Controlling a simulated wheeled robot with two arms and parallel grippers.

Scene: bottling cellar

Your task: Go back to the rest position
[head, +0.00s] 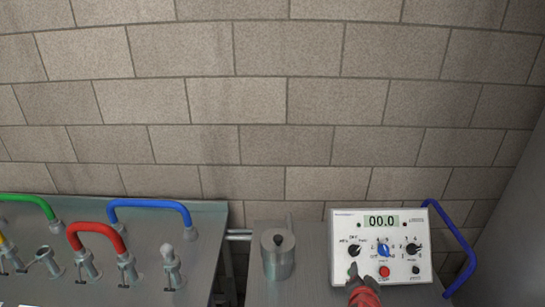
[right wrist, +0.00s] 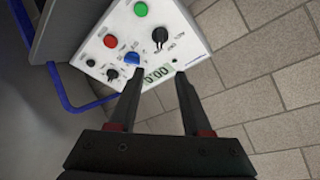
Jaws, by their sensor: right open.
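My right gripper (head: 359,276) reaches up from the bottom of the head view, red with dark fingers, in front of the lower left of a white control box (head: 345,222). In the right wrist view my right gripper (right wrist: 159,72) is open, with two dark fingers apart and nothing between them but the box's display (right wrist: 157,75) behind. The left fingertip overlaps the box face near a blue knob (right wrist: 132,57). I cannot tell whether the fingers touch the box. My left gripper is in neither view.
The display (head: 381,221) reads 00.0. A red button (head: 384,271) and black knobs are on the box. A blue tube (head: 458,238) runs along its right side. A metal cylinder (head: 277,258) stands left of it. A steel unit with coloured hoses (head: 150,204) is at left; a block wall is behind.

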